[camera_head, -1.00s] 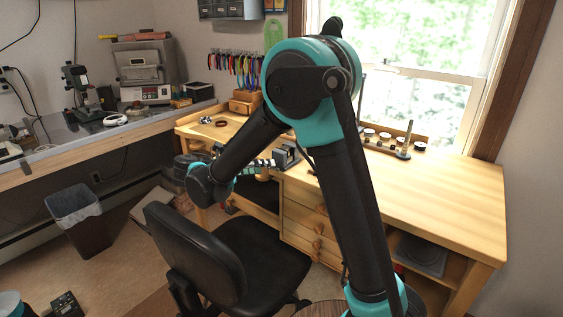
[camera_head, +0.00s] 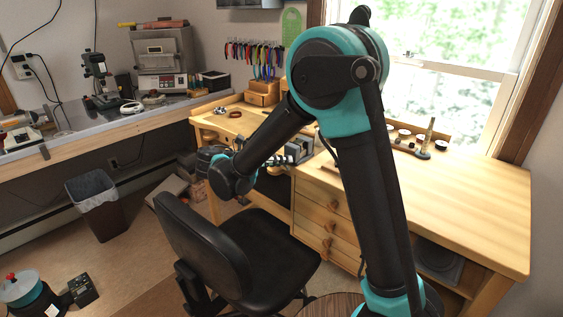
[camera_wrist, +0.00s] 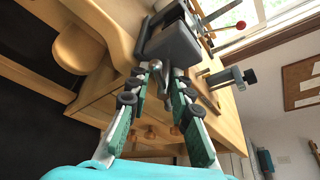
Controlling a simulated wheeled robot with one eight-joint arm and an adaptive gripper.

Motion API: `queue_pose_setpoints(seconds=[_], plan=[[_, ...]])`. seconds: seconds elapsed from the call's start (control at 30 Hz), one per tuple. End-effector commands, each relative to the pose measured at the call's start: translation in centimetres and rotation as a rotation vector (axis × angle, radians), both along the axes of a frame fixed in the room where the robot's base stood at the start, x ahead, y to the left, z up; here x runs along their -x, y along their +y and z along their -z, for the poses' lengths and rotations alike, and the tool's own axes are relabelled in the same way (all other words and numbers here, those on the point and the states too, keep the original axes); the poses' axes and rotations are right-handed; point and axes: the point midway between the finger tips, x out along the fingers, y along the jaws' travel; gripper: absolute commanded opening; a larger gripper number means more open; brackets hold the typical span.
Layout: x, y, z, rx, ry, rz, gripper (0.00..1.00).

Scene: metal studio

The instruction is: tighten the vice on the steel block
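The grey vice (camera_head: 298,150) stands at the left front edge of the wooden workbench (camera_head: 450,190). In the wrist view its dark front jaw (camera_wrist: 174,45) is just ahead of my gripper (camera_wrist: 160,73). The two green-padded fingers are apart, one on each side of the vice's metal handle (camera_wrist: 164,88) with its ball end. I cannot tell whether either finger touches the handle. In the head view my gripper (camera_head: 272,163) is beside the vice, partly behind my own arm. I cannot make out the steel block for certain; the jaw hides much of what is behind it.
A black chair (camera_head: 210,245) stands close in front of the bench, below my arm. Small jars and a stand (camera_head: 422,145) are at the bench's back edge by the window. A bin (camera_head: 98,205) stands at left. The bench's right part is clear.

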Motion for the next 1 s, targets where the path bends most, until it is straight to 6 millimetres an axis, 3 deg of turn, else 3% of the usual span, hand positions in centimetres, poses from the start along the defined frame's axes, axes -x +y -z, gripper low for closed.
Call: queue_pose_setpoints(seconds=[0.1,0.67,1.0], plan=[[-0.03,0.08,0.02,-0.001,0.0,-0.002,0.0],[-0.11,0.38,0.14,-0.038,-0.022,-0.009,0.0],[-0.07,0.45,0.0,-0.219,-0.161,-0.008,0.0]])
